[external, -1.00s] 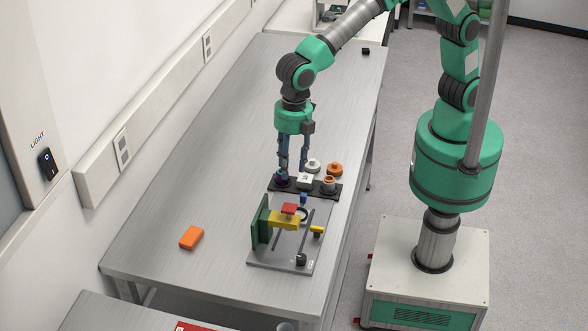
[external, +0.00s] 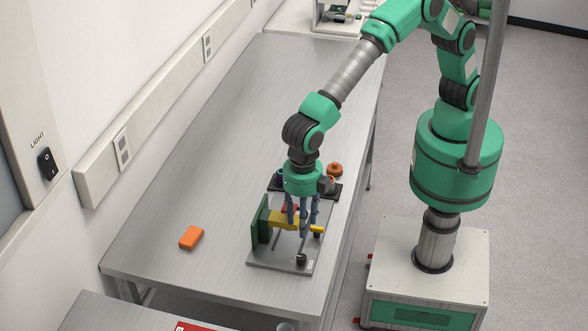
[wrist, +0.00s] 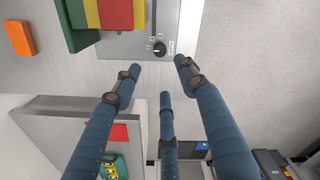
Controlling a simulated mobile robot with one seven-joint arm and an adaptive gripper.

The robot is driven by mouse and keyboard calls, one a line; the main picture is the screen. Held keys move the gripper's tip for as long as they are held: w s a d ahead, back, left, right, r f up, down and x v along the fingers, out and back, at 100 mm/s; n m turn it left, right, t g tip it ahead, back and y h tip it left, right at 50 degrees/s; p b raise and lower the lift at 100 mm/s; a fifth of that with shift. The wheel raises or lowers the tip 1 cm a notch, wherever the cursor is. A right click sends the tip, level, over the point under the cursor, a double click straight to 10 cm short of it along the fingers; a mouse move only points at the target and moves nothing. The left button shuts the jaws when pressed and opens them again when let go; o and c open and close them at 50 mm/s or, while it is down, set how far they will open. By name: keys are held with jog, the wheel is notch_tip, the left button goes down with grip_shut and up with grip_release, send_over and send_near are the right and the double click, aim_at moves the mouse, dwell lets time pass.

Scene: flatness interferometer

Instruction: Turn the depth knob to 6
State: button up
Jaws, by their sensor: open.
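The small black knob (external: 301,259) sits at the front right of the grey plate (external: 262,257) of the fixture. In the wrist view the black knob (wrist: 159,50) shows with tiny marks around it and a small white label beside it. The marks and its setting are too small to read. My gripper (external: 303,232) points down over the fixture, behind the knob in the external view. In the wrist view its three blue fingers (wrist: 158,78) are spread and empty, with tips just below the knob in the picture. I see no contact with the knob.
A green upright (external: 259,225), a yellow block (external: 280,221) and a red block (wrist: 117,14) stand on the plate close to my fingers. A dark rack with an orange round part (external: 335,169) is behind. An orange block (external: 191,237) lies left; the table around it is clear.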

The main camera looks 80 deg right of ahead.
aim_at(302, 257)
notch_tip(302, 257, down, 14)
jog(key=shift+r+b, duration=0.2)
jog(key=shift+b, duration=0.6)
grip_shut()
